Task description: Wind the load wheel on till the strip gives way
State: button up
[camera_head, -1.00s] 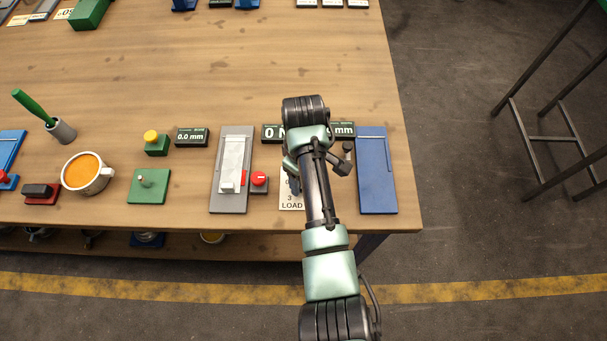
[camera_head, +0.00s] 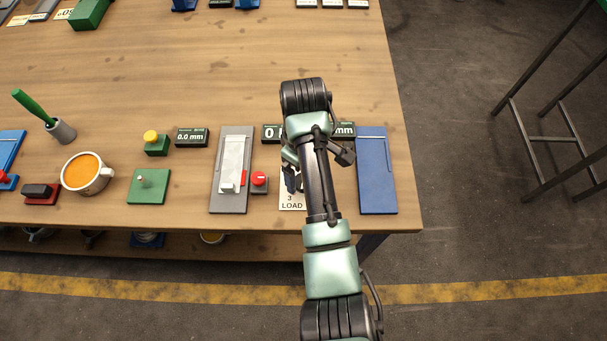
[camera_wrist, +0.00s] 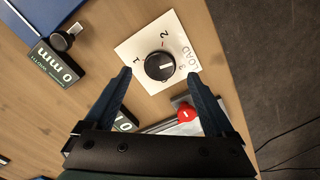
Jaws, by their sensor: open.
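In the wrist view the load wheel, a round black knob with a white mark (camera_wrist: 159,66), sits on a white card (camera_wrist: 139,47) marked 1, 2, 3 and LOAD. My gripper (camera_wrist: 160,74) is open, with one blue fingertip towards each side of the knob; I cannot tell whether either touches it. A pale strip (camera_head: 232,160) lies lengthwise on a grey plate (camera_head: 217,199) left of the card and looks whole.
A red button (camera_head: 259,179) stands between plate and card. Dark readouts, one reading 0 mm (camera_wrist: 55,65), stand behind. A black-capped post (camera_wrist: 65,40) is near that readout. A blue plate (camera_head: 377,180) lies right, by the table edge. A full cup (camera_head: 104,180) stands left.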

notch_tip(320, 180, up, 10)
jog(key=p, duration=0.3)
jog(key=shift+f, duration=0.25)
jog(key=w+a+r+m+t+y, duration=0.1)
jog(key=w+r+t, duration=0.35)
jog(key=r, duration=0.45)
jog(key=w+a+r+m+t, duration=0.25)
jog(key=r+t, duration=0.25)
jog(key=r, duration=0.4)
jog(key=w+a+r+m+t+y, duration=0.1)
jog(key=w+r+t, duration=0.35)
jog(key=r, duration=0.45)
jog(key=s+d+r+m+t, duration=0.1)
jog(key=s+r+t, duration=0.25)
jog(key=r, duration=0.55)
jog(key=s+d+r+m+t, duration=0.15)
jog(key=r+t, duration=0.25)
jog(key=r, duration=0.5)
jog(key=s+d+r+m+t+h, duration=0.2)
jog(key=s+r+t, duration=0.4)
jog(key=s+r, duration=0.6)
jog(key=shift+s+r+m, duration=0.25)
jog(key=shift+s+m, duration=0.55)
jog(key=shift+s, duration=0.1)
